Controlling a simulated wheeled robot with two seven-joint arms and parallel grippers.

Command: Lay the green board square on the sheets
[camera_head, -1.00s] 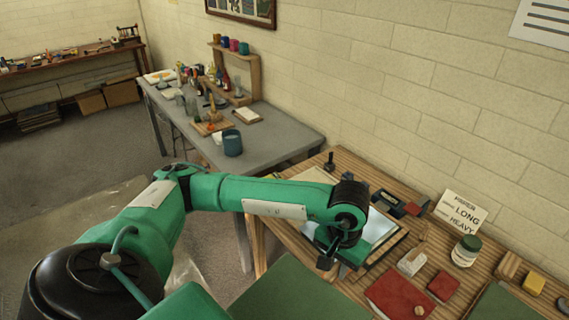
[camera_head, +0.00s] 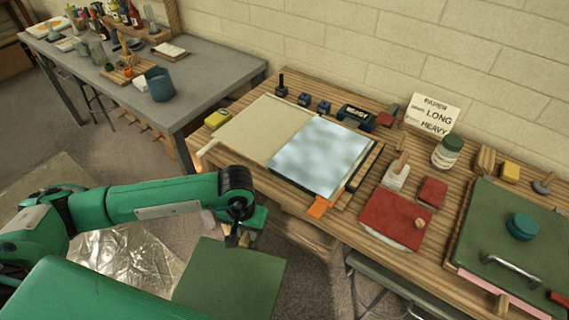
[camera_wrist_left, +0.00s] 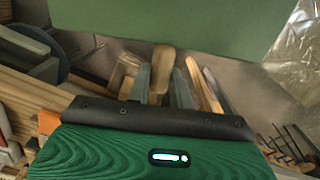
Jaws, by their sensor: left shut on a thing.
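A plain green board (camera_head: 232,281) hangs low in front of the table at the bottom centre of the head view. My left gripper (camera_head: 234,238) is shut at the board's far edge; the exact contact is hard to see. The board also fills the top of the left wrist view (camera_wrist_left: 175,20). Pale blue-white sheets (camera_head: 320,155) lie on a dark-edged base on the table, apart from the board and to its upper right. A beige panel (camera_head: 262,128) lies beside them on the left. My right gripper is not in view.
On the wooden table, a red pad (camera_head: 393,222), a jar (camera_head: 447,152) and a lettered card (camera_head: 432,113) stand right of the sheets. A handled green plate (camera_head: 485,225) bears a teal weight (camera_head: 522,226) at far right. An orange tab (camera_head: 320,207) sits at the sheets' near corner.

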